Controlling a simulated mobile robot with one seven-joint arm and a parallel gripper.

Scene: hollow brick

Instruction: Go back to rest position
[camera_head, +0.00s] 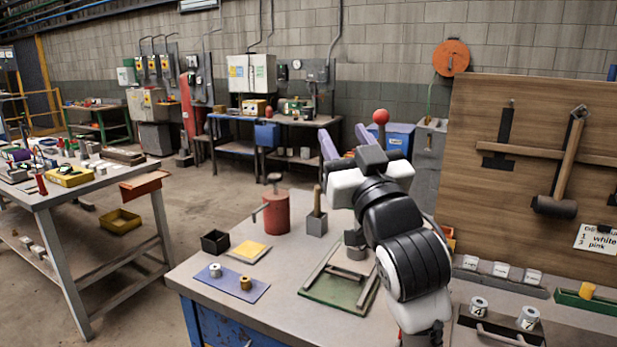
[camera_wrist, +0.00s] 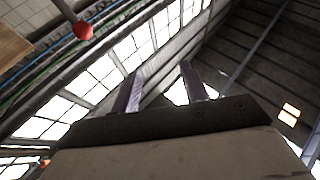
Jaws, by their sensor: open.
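My gripper (camera_head: 344,140) is raised above the back of the workbench in the head view, its two purple-grey fingers pointing up and away. The fingers are apart with nothing between them. In the wrist view my gripper (camera_wrist: 158,88) also shows open and empty, with the ceiling and windows behind it. My arm covers part of the bench's right middle.
The workbench (camera_head: 228,312) holds a red can (camera_head: 277,212), a black box (camera_head: 215,242), a blue mat (camera_head: 232,284) and a green tray (camera_head: 330,290). A wooden tool board (camera_head: 480,110) stands at right. A red ball (camera_head: 380,116) appears just beyond my gripper.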

